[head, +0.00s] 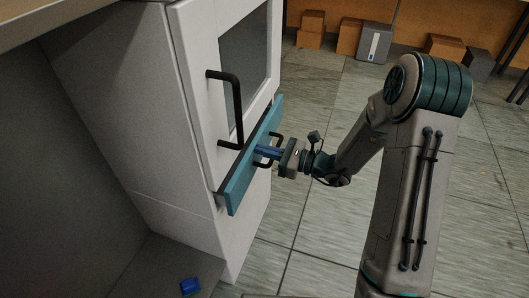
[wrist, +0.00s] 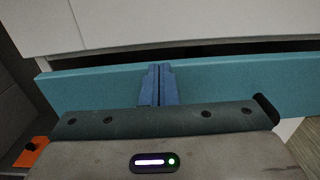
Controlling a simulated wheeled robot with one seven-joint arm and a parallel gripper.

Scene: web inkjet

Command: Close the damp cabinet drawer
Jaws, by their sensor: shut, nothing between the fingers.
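The damp cabinet (head: 120,110) is a tall white unit with a windowed door and a long black door handle (head: 238,110). Its teal drawer (head: 238,190) stands out a little from the cabinet front, with a dark gap behind its front panel. In the wrist view the teal drawer front (wrist: 225,90) spans the picture below the white cabinet face (wrist: 200,22). My gripper (head: 262,151) is at the drawer front beside the small black drawer handle (head: 276,138). Its blue fingers (wrist: 158,72) are together and empty, reaching the panel's upper part; I cannot tell whether they touch it.
Cardboard boxes (head: 348,37) and a grey box (head: 374,43) stand along the back wall. The tiled floor (head: 310,215) is clear around my arm. A small blue object (head: 190,286) lies at the lower left. An orange object (wrist: 32,152) shows at the wrist view's left edge.

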